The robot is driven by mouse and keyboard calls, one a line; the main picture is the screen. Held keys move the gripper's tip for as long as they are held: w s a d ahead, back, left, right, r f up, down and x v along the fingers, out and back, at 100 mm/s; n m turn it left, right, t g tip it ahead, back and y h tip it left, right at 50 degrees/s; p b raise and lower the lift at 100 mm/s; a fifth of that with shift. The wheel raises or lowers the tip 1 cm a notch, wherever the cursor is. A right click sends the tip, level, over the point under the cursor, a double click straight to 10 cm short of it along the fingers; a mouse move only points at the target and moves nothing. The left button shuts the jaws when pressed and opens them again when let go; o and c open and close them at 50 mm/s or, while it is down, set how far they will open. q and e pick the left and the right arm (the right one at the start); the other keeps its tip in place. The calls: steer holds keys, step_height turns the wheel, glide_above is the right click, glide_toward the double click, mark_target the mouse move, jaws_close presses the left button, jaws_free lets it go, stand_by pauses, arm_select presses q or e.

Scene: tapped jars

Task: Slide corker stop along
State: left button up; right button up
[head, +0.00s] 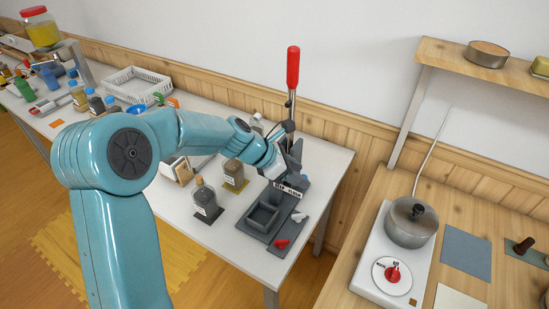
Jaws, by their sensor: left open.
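The corker (266,217) stands at the right end of the white table, with a dark grey base, a tray-like recess and a tall lever with a red handle (293,68). A small red piece (282,243) and a small pale piece (298,217) sit on the right part of its base; I cannot tell which is the stop. My left gripper (275,171) is open in front of the corker's column, above the labelled block (289,189). My own arm hides part of the column, and contact is too small to tell. My right gripper is not in view.
Dark bottles (205,196) and (236,172) stand on small mats left of the corker. A white basket (138,85) and several jars stand farther left. At right, a pot (410,222) sits on a white hotplate (373,272), beyond a gap between tables.

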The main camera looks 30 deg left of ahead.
arm_select(q)
steer(key=v, duration=1.2)
steer(key=shift+r, duration=0.1)
